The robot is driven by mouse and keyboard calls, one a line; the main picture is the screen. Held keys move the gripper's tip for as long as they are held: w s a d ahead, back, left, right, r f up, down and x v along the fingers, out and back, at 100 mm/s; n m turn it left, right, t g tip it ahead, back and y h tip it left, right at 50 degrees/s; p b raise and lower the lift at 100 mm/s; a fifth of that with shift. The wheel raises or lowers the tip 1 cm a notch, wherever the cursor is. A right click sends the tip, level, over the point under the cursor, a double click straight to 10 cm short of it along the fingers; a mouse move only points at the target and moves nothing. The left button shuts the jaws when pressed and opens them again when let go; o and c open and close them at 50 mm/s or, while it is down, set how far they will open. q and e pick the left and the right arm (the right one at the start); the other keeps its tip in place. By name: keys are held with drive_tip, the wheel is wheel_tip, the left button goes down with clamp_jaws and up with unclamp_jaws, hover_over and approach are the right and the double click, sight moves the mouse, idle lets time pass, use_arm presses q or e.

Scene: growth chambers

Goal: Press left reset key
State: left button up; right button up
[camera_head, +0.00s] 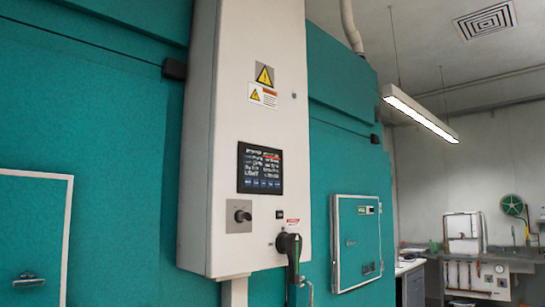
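A tall white control cabinet (232,110) stands out from a teal chamber wall. On its front is a dark touch screen (260,169) with white text rows, a red mark and blue buttons along the bottom. Below it, a black knob (240,215) sits on a grey plate, with a small black control (280,214) to its right. Lower right is a black handle (290,246) with a green-marked part hanging down. Lettering is too small to read, so I cannot tell which control is the left reset key. Neither of my grippers is in view.
A white-framed teal door (30,235) is at left, and a smaller teal hatch (357,240) is right of the cabinet. Yellow warning labels (264,76) are above the screen. A bench (485,255) with equipment stands far right.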

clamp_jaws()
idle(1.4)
